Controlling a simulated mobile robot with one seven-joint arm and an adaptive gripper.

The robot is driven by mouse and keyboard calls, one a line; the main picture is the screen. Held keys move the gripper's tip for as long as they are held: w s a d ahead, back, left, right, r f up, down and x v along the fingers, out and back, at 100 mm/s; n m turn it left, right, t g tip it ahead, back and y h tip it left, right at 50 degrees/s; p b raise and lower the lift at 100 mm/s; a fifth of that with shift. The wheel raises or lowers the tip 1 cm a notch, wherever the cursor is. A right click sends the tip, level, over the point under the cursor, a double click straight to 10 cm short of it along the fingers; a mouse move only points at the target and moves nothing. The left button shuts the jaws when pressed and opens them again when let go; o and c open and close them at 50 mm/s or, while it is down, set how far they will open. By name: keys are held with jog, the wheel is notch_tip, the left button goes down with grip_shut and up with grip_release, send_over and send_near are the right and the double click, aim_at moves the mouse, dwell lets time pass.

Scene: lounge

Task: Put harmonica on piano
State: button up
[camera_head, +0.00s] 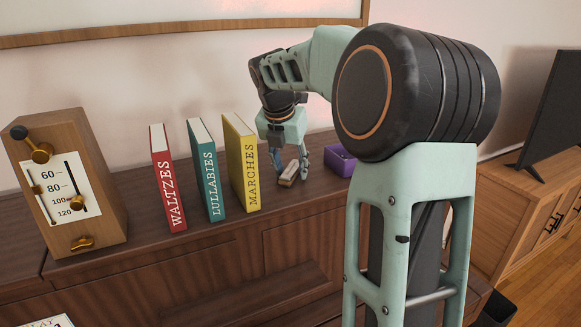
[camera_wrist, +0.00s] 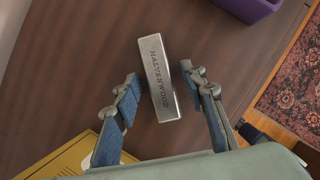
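The harmonica (camera_head: 289,174) is a small silvery bar on the dark brown wooden top of what looks like the piano (camera_head: 140,217), right of the yellow book. In the wrist view the harmonica (camera_wrist: 161,78) bears the word HALVENWOOD, and wood shows around it. My gripper (camera_head: 291,167) points down over it. In the wrist view my gripper (camera_wrist: 159,82) is open, one finger on each side of the harmonica, with a gap on both sides.
Books titled Waltzes (camera_head: 168,180), Lullabies (camera_head: 207,170) and Marches (camera_head: 241,162) stand upright left of my gripper. A wooden metronome (camera_head: 70,180) stands further left. A purple box (camera_head: 339,160) sits just right of the harmonica. A patterned rug (camera_wrist: 295,85) lies beyond the edge.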

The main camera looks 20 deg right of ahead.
jog(key=shift+a+r, duration=0.1)
jog(key=shift+r, duration=0.45)
jog(key=v, duration=1.1)
jog(key=shift+s, duration=0.15)
jog(key=shift+a, duration=0.1)
